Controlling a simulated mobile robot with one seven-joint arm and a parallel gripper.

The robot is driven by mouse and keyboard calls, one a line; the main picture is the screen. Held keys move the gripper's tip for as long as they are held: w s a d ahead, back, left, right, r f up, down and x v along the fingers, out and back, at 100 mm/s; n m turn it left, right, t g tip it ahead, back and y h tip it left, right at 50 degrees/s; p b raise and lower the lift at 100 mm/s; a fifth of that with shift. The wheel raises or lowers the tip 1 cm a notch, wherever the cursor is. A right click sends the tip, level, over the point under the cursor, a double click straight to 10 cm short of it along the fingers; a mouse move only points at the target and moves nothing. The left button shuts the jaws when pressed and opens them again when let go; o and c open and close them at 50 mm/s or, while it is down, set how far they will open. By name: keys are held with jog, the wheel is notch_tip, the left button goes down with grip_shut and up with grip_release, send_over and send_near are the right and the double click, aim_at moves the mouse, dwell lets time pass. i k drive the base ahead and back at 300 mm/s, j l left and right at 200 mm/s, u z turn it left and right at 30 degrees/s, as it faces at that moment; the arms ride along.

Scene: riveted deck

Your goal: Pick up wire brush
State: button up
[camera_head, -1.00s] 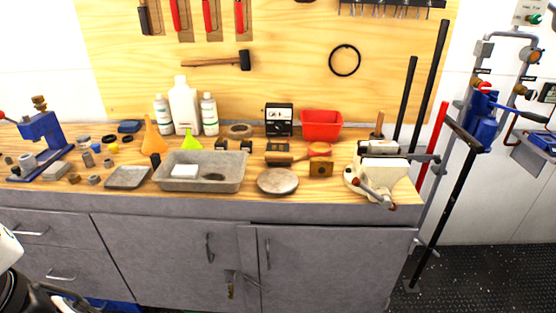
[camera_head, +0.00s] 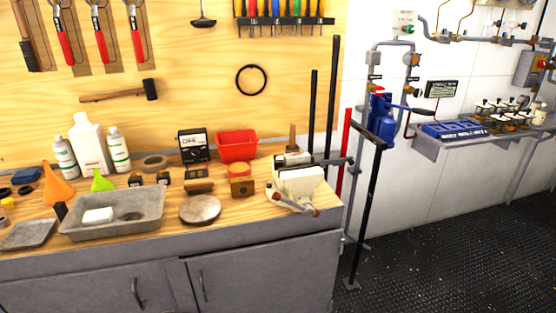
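A small wooden-topped, dark-sided piece (camera_head: 199,183), which looks like the wire brush, lies on the wooden bench top (camera_head: 247,208) behind a round grey disc (camera_head: 200,209). It is too small to make out bristles clearly. A wooden block (camera_head: 242,187) with a round orange-brown piece (camera_head: 238,170) behind it stands just to its right. My gripper does not show in the current view.
A grey tray (camera_head: 75,231) stands left of the disc and a cream vise (camera_head: 297,186) right. A black meter box (camera_head: 193,146) and red bin (camera_head: 238,146) stand behind. A blue pump stand (camera_head: 381,108) is beyond the bench. Dark floor (camera_head: 430,250) is open at right.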

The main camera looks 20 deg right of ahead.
aim_at(205, 185)
jog(key=i+j+z, duration=0.1)
jog(key=z, duration=0.55)
jog(key=i+j+z, duration=0.1)
jog(key=j+z, duration=0.15)
jog(key=j, duration=0.25)
jog(key=i+j+z, duration=0.1)
jog(key=j+z, duration=0.15)
jog(key=j, duration=0.75)
jog(key=i+j, duration=0.15)
jog(key=j, duration=0.35)
jog(key=i, duration=0.45)
jog(key=j+z, duration=0.05)
